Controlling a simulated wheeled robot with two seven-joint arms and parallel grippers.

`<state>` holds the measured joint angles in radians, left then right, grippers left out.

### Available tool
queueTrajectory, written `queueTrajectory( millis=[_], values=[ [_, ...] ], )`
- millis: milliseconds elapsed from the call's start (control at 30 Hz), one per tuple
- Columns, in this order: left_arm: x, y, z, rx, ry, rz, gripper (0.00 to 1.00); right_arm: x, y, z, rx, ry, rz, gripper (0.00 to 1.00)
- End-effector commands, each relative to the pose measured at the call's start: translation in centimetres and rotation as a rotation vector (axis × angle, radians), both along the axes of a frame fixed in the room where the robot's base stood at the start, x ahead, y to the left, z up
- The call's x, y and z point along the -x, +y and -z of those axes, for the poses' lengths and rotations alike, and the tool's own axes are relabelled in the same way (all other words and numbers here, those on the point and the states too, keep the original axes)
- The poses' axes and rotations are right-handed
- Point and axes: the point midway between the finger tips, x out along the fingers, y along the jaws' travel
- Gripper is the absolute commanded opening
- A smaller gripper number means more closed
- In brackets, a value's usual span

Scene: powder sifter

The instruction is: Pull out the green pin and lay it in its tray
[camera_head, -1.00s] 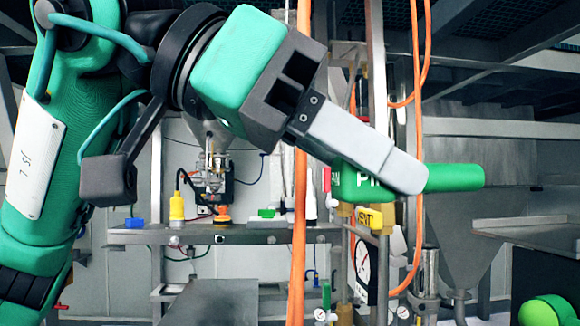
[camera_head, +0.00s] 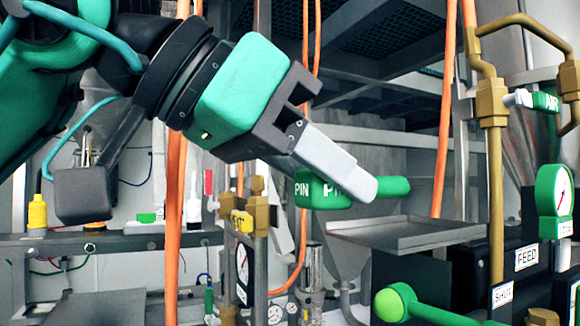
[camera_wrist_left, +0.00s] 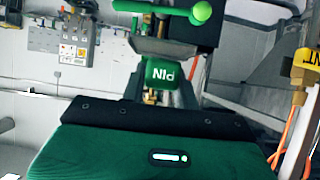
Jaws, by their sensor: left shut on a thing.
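The green pin (camera_head: 393,187) has a thick green handle with white PIN lettering. My left gripper (camera_head: 345,175) is shut on it, with a pale grey finger across the front of the handle. The pin lies roughly level in the head view. The green PIN block also shows in the left wrist view (camera_wrist_left: 162,72), lettering upside down, with brass-coloured parts near it. A flat grey metal tray (camera_head: 425,238) with a low rim stands below and right of the pin. It looks bare where visible. I cannot tell the pin's height above it. My right gripper does not show.
A green lever with a ball end (camera_head: 390,304) stands below the tray. Brass pipes (camera_head: 495,180), a green AIR valve (camera_head: 544,101) and a green gauge (camera_head: 553,190) are at right. Orange hoses (camera_head: 174,190) hang at left. A shelf (camera_head: 110,245) runs at lower left.

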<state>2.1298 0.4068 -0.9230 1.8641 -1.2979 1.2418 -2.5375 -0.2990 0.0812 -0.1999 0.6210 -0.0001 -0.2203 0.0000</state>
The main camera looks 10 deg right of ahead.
Motion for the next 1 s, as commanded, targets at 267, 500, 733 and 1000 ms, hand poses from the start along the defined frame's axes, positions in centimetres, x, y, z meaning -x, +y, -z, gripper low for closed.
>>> queueTrajectory(
  millis=[267, 500, 733, 1000],
  values=[
    [-0.9, -2.7, 0.1, 0.000, -0.001, 0.001, 0.06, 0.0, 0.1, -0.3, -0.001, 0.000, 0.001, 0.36],
    [-1.7, -4.8, 0.2, 0.001, -0.001, 0.001, 0.06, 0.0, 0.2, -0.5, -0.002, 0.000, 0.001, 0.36],
    [-1.6, -4.6, 1.7, 0.000, -0.001, 0.001, 0.06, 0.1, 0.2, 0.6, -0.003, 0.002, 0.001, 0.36],
    [-1.6, -4.6, 1.8, 0.000, -0.001, 0.001, 0.06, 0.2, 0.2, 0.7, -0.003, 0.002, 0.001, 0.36]
  ],
)
